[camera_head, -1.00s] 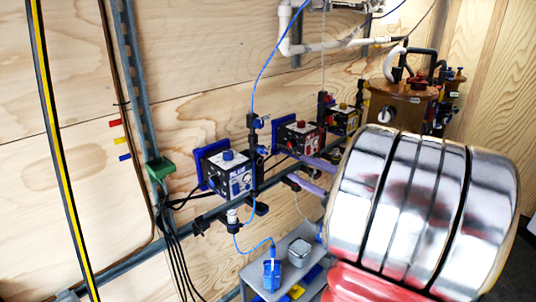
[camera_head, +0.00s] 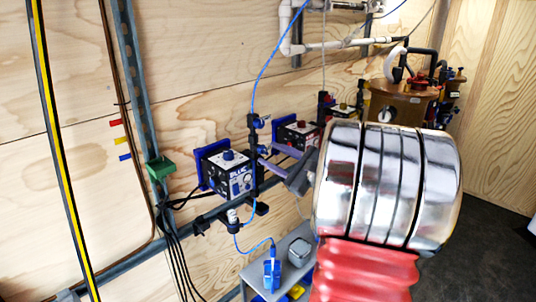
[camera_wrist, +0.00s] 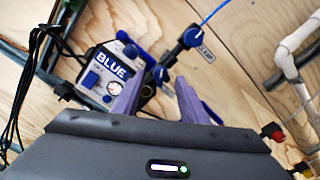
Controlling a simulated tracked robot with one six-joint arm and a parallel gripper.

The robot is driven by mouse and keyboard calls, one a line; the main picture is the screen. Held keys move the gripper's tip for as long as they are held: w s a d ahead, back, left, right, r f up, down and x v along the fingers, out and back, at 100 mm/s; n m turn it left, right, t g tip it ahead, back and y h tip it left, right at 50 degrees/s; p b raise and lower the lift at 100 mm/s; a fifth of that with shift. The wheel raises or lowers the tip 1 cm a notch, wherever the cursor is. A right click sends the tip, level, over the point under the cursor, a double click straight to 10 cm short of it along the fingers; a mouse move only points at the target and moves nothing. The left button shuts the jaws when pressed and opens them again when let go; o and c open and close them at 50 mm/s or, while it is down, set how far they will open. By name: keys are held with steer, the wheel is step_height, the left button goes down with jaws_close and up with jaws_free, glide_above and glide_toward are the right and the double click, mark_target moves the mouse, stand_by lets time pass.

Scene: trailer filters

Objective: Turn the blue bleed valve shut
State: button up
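The blue box (camera_head: 226,172), a white-faced unit marked "BLUE" with a gauge, is on the wall left of my gripper (camera_head: 268,155). Beside it is a black upright fitting with an upper blue valve handle (camera_head: 262,121) and a lower blue handle (camera_head: 263,150). I cannot read which is the bleed valve. In the wrist view the lower blue handle (camera_wrist: 160,73) shows just beyond and between the tips of my gripper (camera_wrist: 160,82). The purple fingers are apart with nothing clearly between them. The upper handle (camera_wrist: 193,37) is farther off, with a white tag. Contact cannot be judged.
A red-marked unit (camera_head: 298,134) is on the wall behind my gripper, with another farther right. Blue tubing (camera_head: 268,68) runs up from the fitting. Black cables hang left.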

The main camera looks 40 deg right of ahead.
steer(key=shift+w, duration=1.05)
steer(key=shift+c, duration=0.5)
steer(key=shift+a, duration=0.1)
jaws_close()
